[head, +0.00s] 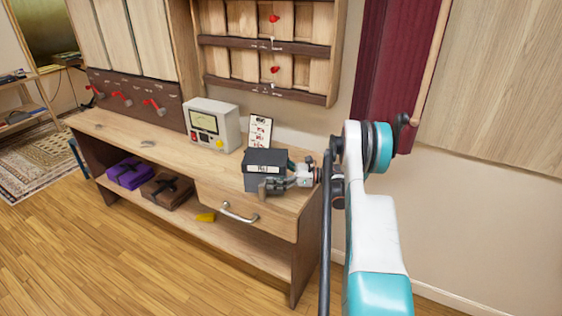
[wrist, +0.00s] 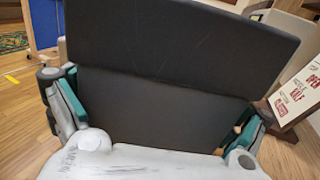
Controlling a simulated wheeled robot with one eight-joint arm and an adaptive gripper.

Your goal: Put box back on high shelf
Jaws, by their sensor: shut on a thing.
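A dark grey box (head: 262,170) with a pale label on its front is on or just above the right end of the wooden desk top. My gripper (head: 275,184) reaches it from the right and is shut on it. In the wrist view the dark box (wrist: 160,105) fills the space between my gripper's fingers (wrist: 160,115), with one finger on each side. The box's underside is hidden, so I cannot tell if it touches the desk. A wooden wall shelf (head: 268,45) with narrow ledges hangs above the desk.
A beige meter device (head: 213,124) stands left of the box, and a small sign (head: 258,133) stands behind it. A purple box (head: 128,172) and a brown box (head: 167,190) lie on the lower shelf. A drawer (head: 245,207) is below the desk top.

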